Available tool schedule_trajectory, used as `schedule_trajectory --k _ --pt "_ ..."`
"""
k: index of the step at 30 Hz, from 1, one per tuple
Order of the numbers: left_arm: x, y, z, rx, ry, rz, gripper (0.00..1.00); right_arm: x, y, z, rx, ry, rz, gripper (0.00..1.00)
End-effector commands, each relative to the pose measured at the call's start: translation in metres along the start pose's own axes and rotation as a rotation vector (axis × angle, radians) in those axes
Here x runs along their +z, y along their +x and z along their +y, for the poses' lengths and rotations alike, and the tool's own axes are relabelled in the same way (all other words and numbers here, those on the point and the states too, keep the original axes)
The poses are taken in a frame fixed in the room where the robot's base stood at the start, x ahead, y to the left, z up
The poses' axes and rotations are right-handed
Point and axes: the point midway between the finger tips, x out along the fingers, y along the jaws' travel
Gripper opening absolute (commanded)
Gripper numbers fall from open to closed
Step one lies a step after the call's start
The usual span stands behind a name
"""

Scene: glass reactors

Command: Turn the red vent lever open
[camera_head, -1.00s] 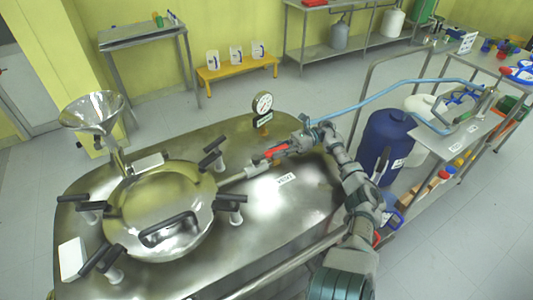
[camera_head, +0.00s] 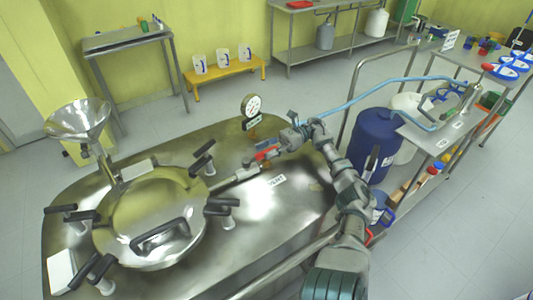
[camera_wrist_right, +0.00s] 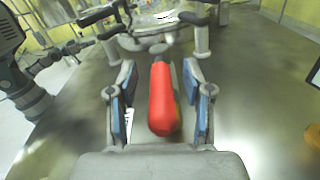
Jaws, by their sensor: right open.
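The red vent lever (camera_head: 267,153) lies on the pipe fitting between the round hatch and my right gripper, near the VENT label (camera_head: 277,181). In the right wrist view the red lever handle (camera_wrist_right: 162,98) points towards the palm. My right gripper (camera_head: 280,146) reaches it from the right side of the vessel. In the right wrist view the right gripper (camera_wrist_right: 163,112) is open, one blue-padded finger on each side of the handle, with gaps on both sides. A grey arm, apparently my left, shows at the wrist view's left edge; its gripper is unclear.
A pressure gauge (camera_head: 251,105) stands just behind the lever. The round hatch (camera_head: 150,220) with black clamp handles and a steel funnel (camera_head: 78,119) are to the left. A blue hose (camera_head: 385,84) runs to the right above a blue drum (camera_head: 377,142).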

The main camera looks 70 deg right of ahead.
Motion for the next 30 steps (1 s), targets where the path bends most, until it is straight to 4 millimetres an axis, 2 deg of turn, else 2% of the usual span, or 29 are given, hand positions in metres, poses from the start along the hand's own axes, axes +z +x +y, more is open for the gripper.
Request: schedule_trajectory --k 6,12,17,30 --pt "0.000 0.000 0.000 0.000 0.000 0.001 0.00 0.045 0.001 0.006 0.000 -0.004 0.001 0.51" --pt "0.000 0.000 0.000 0.000 0.000 0.001 0.00 0.073 0.001 0.010 0.000 0.000 0.001 0.51" --pt "0.000 0.000 0.000 0.000 0.000 0.001 0.00 0.081 0.001 0.011 0.000 0.001 0.001 0.51" --pt "0.000 0.001 0.002 -0.001 0.002 0.000 0.00 0.080 0.000 0.011 0.000 0.002 0.001 0.51"
